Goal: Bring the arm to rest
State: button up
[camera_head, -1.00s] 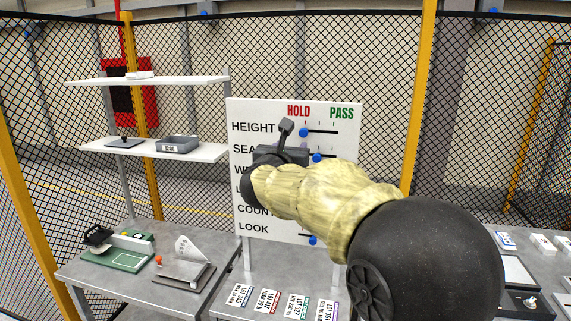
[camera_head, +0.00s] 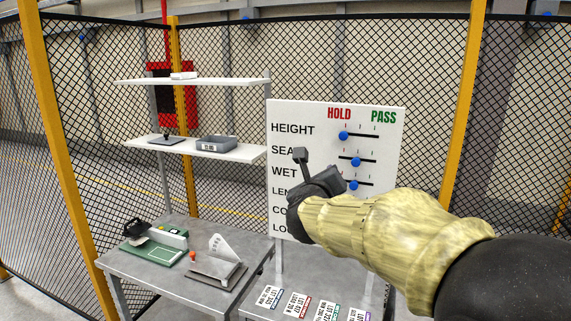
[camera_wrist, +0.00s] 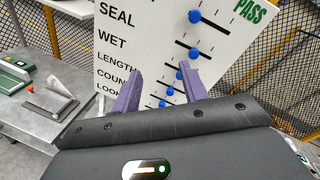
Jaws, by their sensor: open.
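My gripper (camera_wrist: 158,92) is open and empty in the wrist view, its two purple fingers apart in front of the lower rows of the white board. In the head view my yellow-sleeved arm reaches in from the lower right, and the dark wrist covers the lower left of the board (camera_head: 390,120). The board has rows of blue sliders between HOLD and PASS. In the head view the HEIGHT slider (camera_head: 343,136) is at the HOLD end. The SEAL slider (camera_head: 356,162) and WET slider (camera_head: 353,185) sit farther right. The lower sliders are hidden by my arm.
A grey table (camera_head: 130,262) at the left holds a green device (camera_head: 150,250) and a metal stand (camera_head: 215,270). White shelves (camera_head: 200,148) stand behind it, with a grey bin (camera_head: 216,143). Labelled lot cards (camera_head: 299,305) lie below the board. Mesh fencing with yellow posts encloses the area.

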jog(key=s+d+f+n+g+y, duration=0.1)
jog(key=s+f+n+g+y, duration=0.3)
jog(key=f+n, duration=0.6)
jog(key=s+f+n+g, duration=0.3)
jog(key=s+f+n, duration=0.3)
jog(key=f+n, duration=0.4)
jog(key=s+d+f+n+g, duration=0.2)
jog(key=s+f+n, duration=0.3)
jog(key=s, duration=0.3)
jog(key=s+d+f+n+g, duration=0.3)
jog(key=s+f+n+g, duration=0.2)
jog(key=s, duration=0.3)
jog(key=shift+f+n, duration=0.75)
jog(key=shift+n, duration=0.05)
dwell(0.4)
jog(key=shift+c, duration=0.8)
